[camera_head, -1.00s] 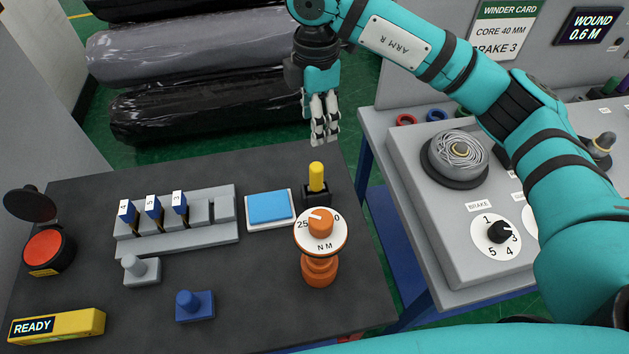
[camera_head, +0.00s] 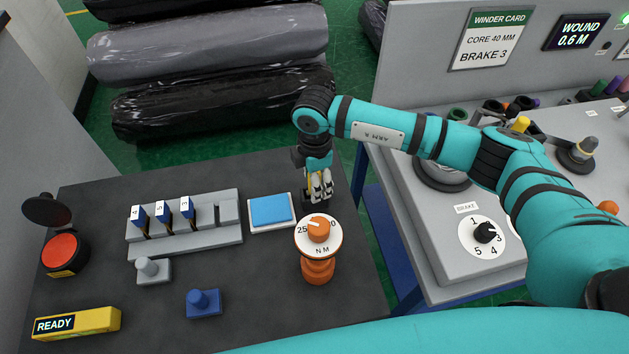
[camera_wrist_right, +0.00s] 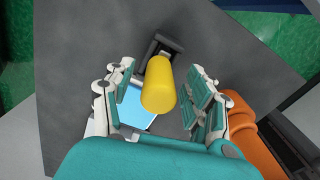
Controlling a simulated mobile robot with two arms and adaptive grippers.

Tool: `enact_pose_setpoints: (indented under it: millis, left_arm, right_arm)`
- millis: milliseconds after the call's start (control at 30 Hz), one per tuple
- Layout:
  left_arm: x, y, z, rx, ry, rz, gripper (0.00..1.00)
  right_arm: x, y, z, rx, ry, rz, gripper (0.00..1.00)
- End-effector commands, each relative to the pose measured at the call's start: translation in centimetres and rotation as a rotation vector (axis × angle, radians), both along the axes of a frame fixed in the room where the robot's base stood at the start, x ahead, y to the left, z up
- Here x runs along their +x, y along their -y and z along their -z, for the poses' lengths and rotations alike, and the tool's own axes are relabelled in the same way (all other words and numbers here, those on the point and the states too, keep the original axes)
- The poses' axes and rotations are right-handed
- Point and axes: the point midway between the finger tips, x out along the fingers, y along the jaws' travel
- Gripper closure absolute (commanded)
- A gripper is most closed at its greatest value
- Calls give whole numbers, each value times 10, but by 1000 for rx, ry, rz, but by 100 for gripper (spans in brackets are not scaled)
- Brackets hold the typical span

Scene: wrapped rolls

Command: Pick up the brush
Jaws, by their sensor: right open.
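The yellow handle (camera_wrist_right: 159,85), which I take to be the brush's, stands in a small black holder (camera_wrist_right: 163,44) on the dark bench top. Its bristles cannot be seen. My right gripper (camera_wrist_right: 160,108) is open, with its fingers on either side of the handle and a gap visible on both sides. My left gripper is not in view.
An orange torque knob (camera_head: 319,232) stands close in front of the right gripper. A blue pad (camera_head: 270,210) lies just left. A grey rack (camera_head: 229,227) with several numbered blue tabs is farther left. The grey winder console (camera_head: 430,262) is to the right.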

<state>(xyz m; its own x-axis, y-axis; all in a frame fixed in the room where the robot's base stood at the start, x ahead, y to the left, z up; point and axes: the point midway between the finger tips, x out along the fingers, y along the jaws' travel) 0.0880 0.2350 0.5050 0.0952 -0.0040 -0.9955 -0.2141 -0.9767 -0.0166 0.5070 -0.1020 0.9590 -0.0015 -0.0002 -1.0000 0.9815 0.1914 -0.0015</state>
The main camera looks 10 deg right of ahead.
Motion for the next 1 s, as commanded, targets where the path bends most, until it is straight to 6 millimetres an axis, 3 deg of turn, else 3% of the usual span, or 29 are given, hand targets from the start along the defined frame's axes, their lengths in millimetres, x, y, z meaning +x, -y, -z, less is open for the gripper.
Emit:
enact_pose_setpoints:
  millis: [167, 367, 800, 1000]
  left_arm:
    - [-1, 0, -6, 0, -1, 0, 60]
    - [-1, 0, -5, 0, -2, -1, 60]
    - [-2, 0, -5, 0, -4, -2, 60]
    - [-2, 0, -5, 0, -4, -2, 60]
  right_arm:
    - [1, 0, 15, 0, 1, 0, 45]
    - [1, 0, 17, 0, 2, 0, 45]
    - [1, 0, 16, 0, 2, 0, 100]
    - [1, 0, 16, 0, 2, 0, 100]
